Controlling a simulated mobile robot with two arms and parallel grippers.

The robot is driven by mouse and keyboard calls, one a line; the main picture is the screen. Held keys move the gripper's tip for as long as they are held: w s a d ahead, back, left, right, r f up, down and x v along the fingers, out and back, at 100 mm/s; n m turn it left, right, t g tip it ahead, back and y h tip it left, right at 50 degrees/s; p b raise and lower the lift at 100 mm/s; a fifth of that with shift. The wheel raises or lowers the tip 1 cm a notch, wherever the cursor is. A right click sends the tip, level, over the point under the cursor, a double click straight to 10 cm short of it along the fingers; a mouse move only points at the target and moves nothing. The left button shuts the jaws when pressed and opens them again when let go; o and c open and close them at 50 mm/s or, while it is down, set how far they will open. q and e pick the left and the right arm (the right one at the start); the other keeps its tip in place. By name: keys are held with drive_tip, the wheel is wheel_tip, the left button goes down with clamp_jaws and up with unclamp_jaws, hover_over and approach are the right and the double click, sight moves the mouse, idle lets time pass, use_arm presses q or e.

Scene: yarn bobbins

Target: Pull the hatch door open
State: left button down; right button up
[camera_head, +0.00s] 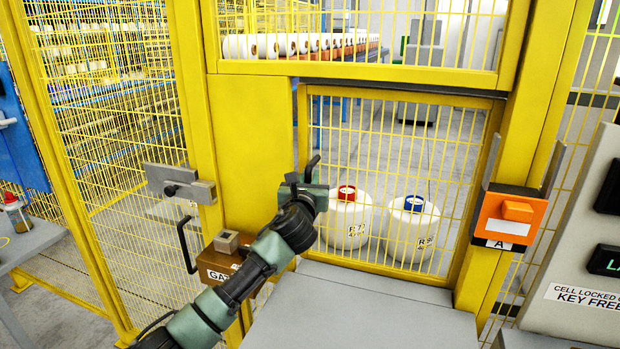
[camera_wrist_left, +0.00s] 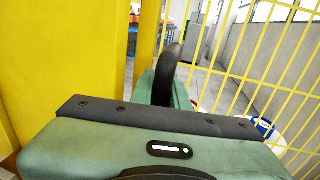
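The hatch door (camera_head: 398,273) is a yellow frame with wire mesh, low in the yellow fence, and it sits in or close to its opening. Its dark handle (camera_head: 312,164) is on the door's left side and also shows in the left wrist view (camera_wrist_left: 170,68). My left gripper (camera_head: 308,187) is at this handle, with its green fingers on either side and the dark grip between them. The fingers look closed on it, though the hand hides their lower part. My right gripper is not in view.
Behind the mesh stand two white drums, one with a red cap (camera_head: 347,218) and one with a blue cap (camera_head: 412,230). An orange lock box (camera_head: 507,214) is on the right post. A grey ledge (camera_head: 365,318) lies in front. A latch (camera_head: 180,185) is at left.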

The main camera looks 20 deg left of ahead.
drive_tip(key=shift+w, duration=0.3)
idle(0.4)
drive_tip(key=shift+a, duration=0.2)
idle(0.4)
